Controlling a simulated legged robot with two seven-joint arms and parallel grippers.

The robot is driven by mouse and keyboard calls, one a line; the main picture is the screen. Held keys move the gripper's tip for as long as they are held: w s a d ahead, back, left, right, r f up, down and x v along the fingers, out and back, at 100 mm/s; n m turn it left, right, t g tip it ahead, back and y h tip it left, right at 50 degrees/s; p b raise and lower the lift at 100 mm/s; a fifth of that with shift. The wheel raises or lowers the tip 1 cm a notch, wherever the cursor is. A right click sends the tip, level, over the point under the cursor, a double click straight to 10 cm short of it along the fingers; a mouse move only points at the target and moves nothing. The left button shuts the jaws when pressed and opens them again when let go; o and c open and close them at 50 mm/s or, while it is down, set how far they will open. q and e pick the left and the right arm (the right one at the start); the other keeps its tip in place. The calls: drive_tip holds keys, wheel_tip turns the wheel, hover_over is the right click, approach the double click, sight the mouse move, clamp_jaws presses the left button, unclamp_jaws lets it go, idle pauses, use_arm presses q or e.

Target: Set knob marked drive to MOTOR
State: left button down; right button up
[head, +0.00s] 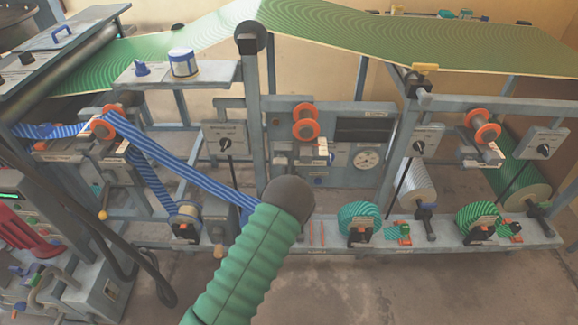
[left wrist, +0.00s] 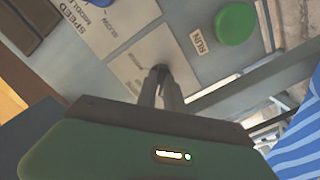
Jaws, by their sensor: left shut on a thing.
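In the left wrist view, my left gripper (left wrist: 161,88) is shut on a small dark knob (left wrist: 160,69) on a pale label plate. The fingers cover most of the knob, so I cannot tell which way it points. The small print beside it, where the drive marking may be, is too faint to read. In the head view, my green-sleeved left arm comes up from the bottom, and its dark round end hides the fingers and the knob. My right gripper is not in view.
A green button (left wrist: 235,24) marked RUN sits close to the right of the fingers. A SPEED plate (left wrist: 112,22) is at upper left. A blue striped web (head: 180,158) runs diagonally beside my arm. Printed rolls (head: 358,217) stand on the low bench at right.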

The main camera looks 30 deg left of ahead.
use_arm(q)
drive_tip(key=shift+s+f+m+b, duration=0.1)
drive_tip(key=shift+f+m+b, duration=0.05)
drive_tip(key=shift+m, duration=5)
drive_tip(key=shift+f+m+b, duration=0.1)
drive_tip(key=shift+m+b, duration=0.05)
drive_tip(key=shift+m, duration=5)
drive_tip(key=c, duration=1.5)
unclamp_jaws()
drive_tip(key=shift+o, duration=0.2)
drive_tip(key=shift+r, duration=0.1)
drive_tip(key=shift+d+r, duration=0.1)
